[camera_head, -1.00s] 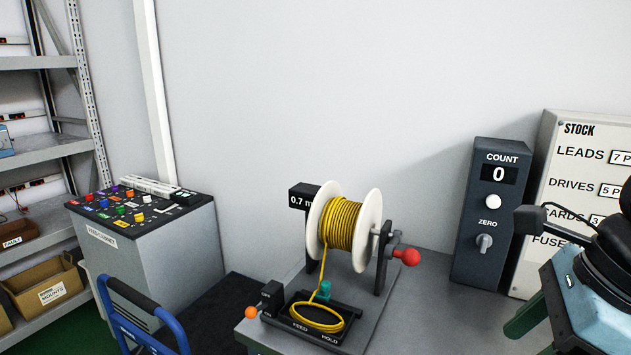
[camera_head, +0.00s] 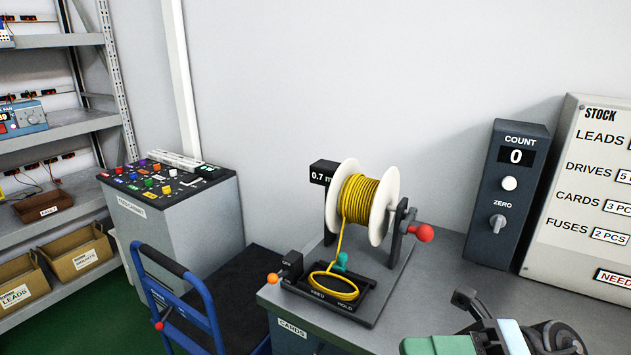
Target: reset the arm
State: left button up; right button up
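Part of my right arm (camera_head: 510,338) shows at the bottom right in the head view, low over the grey bench. It has pale blue, green and black parts. A black piece (camera_head: 466,300) sticks up from it. I cannot make out its fingertips, so I cannot tell whether the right gripper is open or shut, or whether it holds anything. My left arm and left gripper are out of view.
A yellow wire spool (camera_head: 362,205) on a stand with a red knob (camera_head: 424,233) is on the bench, left of my arm. Behind are a count box (camera_head: 505,195) and stock board (camera_head: 560,230). A blue trolley (camera_head: 185,290) and shelves (camera_head: 60,130) are left.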

jog(key=w+d+f+m+t+h, duration=0.1)
jog(key=w+d+f+m+t, duration=0.2)
jog(key=m+t, duration=0.65)
jog(key=w+d+f+m+t+h, duration=0.1)
jog(key=w+f+m+t, duration=0.2)
jog(key=f+m+t, duration=0.5)
jog(key=s+d+f+m+t+h+p, duration=0.1)
jog(key=d+f+m+t+h, duration=0.3)
jog(key=f+m+h, duration=0.95)
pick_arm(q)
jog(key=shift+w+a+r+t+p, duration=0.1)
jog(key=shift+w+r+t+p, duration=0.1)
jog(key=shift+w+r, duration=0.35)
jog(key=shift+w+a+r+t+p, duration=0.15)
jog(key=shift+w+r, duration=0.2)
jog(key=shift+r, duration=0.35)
pick_arm(e)
jog(key=s+d+f+m+g+h, duration=0.2)
jog(key=s+f+m+g, duration=0.6)
jog(key=s+f, duration=1.2)
jog(key=shift+s+d+f+m+g+h, duration=0.15)
jog(key=shift+d+m+g+h, duration=0.35)
jog(key=shift+g, duration=0.45)
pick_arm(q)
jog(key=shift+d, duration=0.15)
pick_arm(e)
jog(key=shift+a, duration=0.15)
